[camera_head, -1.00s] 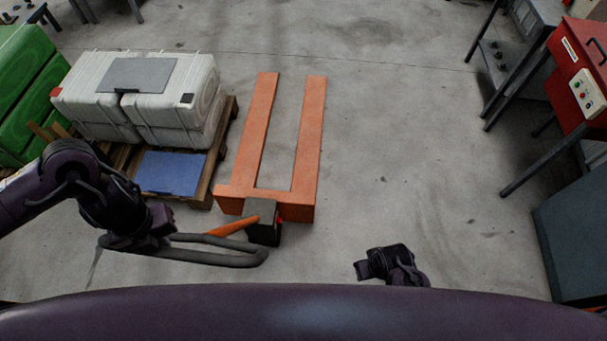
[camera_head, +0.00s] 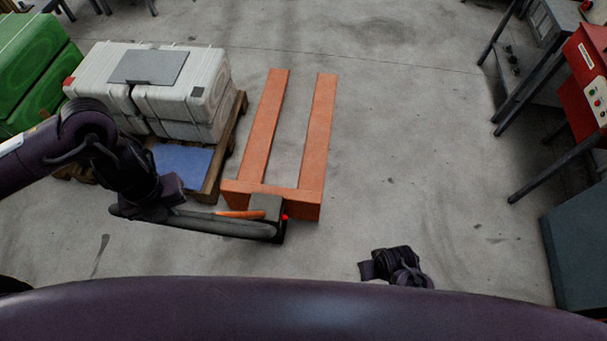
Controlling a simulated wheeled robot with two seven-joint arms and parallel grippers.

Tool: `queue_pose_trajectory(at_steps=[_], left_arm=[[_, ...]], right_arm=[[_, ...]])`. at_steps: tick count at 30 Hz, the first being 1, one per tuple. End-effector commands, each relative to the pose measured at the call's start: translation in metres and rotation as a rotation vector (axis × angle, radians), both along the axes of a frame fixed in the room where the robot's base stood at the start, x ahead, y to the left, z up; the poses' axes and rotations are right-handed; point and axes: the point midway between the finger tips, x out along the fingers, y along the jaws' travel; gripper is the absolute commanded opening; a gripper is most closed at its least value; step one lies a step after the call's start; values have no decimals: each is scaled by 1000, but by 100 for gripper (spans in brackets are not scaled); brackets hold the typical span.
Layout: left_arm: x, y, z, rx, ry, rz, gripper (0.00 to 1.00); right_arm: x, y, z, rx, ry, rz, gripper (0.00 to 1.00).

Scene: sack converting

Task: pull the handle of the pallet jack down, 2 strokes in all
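The pallet jack has two orange forks (camera_head: 318,130) on the floor and a dark block at their near end. Its handle (camera_head: 235,226) is a dark grey frame with an orange part, reaching left from the block and seen nearly edge-on. My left gripper (camera_head: 150,207) is at the handle's left end, against it. Its fingertips are hidden by the wrist and handle, so its opening is not visible. My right gripper (camera_head: 372,268) is low in the middle, right of the jack and apart from it; its fingers do not show clearly.
A wooden pallet (camera_head: 226,150) with white containers (camera_head: 190,97) and a blue sheet stands left of the forks. Green containers (camera_head: 35,70) are at far left. A red control box (camera_head: 582,80) and a dark cabinet (camera_head: 575,240) stand at right. Floor between is clear.

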Motion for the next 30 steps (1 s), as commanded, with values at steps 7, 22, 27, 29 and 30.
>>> queue_pose_trajectory(at_steps=[7,22,27,29,30], left_arm=[[19,-2,9,1,-3,-1,0],[41,-3,20,3,6,-1,0],[43,-3,21,3,5,-1,0],[48,-4,23,1,2,-1,0],[53,-5,25,2,1,-2,0]], right_arm=[[0,0,-1,0,0,0,31],[0,0,0,0,0,0,31],[0,0,0,0,0,0,31],[0,0,0,0,0,0,31],[0,0,0,0,0,0,31]])
